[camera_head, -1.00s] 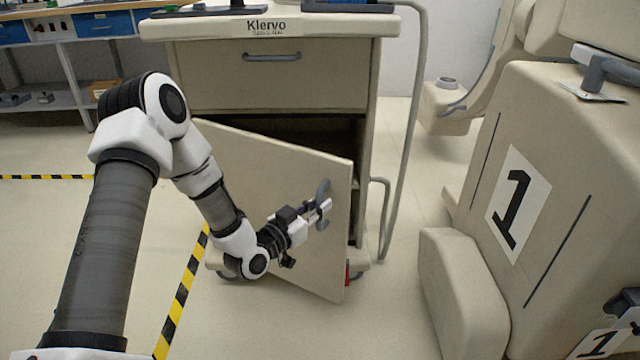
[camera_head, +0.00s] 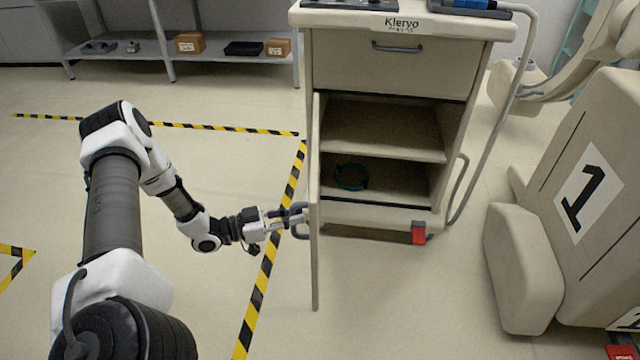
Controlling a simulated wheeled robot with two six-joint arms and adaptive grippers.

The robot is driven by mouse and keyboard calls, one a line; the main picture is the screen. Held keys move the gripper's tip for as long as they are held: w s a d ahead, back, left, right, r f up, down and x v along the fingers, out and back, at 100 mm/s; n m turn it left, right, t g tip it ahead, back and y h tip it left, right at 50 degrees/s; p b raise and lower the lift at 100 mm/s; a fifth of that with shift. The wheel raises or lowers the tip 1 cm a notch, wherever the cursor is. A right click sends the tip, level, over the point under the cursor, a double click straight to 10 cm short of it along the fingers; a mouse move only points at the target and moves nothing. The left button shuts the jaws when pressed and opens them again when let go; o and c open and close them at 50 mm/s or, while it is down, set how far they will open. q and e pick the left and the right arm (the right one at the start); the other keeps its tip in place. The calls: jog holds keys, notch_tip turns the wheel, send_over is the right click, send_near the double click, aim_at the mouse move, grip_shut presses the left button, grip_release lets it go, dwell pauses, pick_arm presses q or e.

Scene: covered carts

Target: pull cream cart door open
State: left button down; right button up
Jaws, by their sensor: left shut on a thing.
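The cream cart (camera_head: 408,72) stands right of centre with its door (camera_head: 315,205) swung wide open. The door is seen nearly edge-on and points toward me from the left side of the cart. Behind it the compartment shows a shelf (camera_head: 380,140) and a dark green coiled item (camera_head: 350,177) on its floor. My left gripper (camera_head: 295,218) is shut on the grey door handle (camera_head: 301,232) on the door's outer face, at its left. The fingertips are partly hard to make out against the handle. My right gripper is not in view.
A large cream machine marked 1 (camera_head: 545,270) stands close at the right. The cart has a drawer (camera_head: 390,65) above and a bent side rail (camera_head: 492,130). Yellow-black tape (camera_head: 272,250) crosses the floor. Open floor lies in front of the cart.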

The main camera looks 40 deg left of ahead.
pick_arm(q)
jog(key=s+a+p, duration=0.2)
jog(key=s+a, duration=0.2)
jog(key=a, duration=0.2)
jog(key=shift+a+f, duration=0.15)
jog(key=shift+a, duration=0.2)
jog(key=c, duration=1.1)
grip_release()
jog(key=shift+c, duration=0.2)
jog(key=v, duration=0.7)
jog(key=shift+s+a, duration=0.15)
jog(key=shift+a, duration=0.05)
